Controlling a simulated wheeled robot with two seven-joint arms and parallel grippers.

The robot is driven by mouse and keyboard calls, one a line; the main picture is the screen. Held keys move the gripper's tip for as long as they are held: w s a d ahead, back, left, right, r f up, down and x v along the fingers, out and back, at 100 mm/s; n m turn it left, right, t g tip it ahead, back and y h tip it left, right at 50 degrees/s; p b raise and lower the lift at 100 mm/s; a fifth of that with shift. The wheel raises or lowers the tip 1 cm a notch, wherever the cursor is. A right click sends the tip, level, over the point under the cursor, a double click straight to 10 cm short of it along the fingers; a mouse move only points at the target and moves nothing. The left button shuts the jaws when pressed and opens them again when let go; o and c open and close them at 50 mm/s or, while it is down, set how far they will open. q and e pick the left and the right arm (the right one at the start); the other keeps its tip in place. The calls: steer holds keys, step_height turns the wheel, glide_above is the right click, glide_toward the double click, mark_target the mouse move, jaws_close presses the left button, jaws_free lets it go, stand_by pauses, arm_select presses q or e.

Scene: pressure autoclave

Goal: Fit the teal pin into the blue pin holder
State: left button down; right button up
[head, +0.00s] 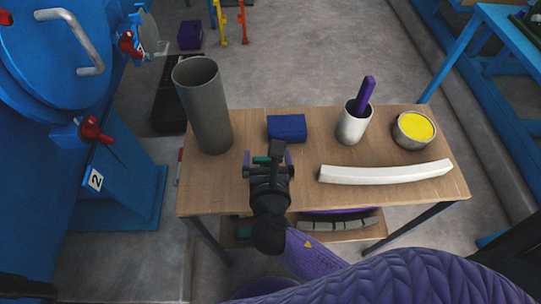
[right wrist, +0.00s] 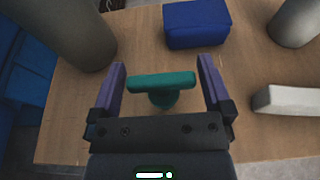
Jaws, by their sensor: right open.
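The teal pin (right wrist: 162,84) has a T shape, with a crossbar on top and a short stem below, and appears upright over the wooden table. In the head view only a bit of the teal pin (head: 261,160) shows; my right gripper hides the rest. The blue pin holder (head: 286,128) is a small dark blue block on the table, just beyond the pin; it also shows in the right wrist view (right wrist: 197,24). My right gripper (head: 268,157) is open, with its purple fingers (right wrist: 161,75) on either side of the teal crossbar, gaps showing. My left gripper is out of view.
On the wooden table (head: 205,190) stand a tall grey cylinder (head: 205,105) at left, a white cup (head: 352,128) with a purple bar, a yellow-filled bowl (head: 413,132) and a curved white bar (head: 385,173). A blue autoclave (head: 45,120) stands left of the table.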

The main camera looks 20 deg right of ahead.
steer(key=c, duration=1)
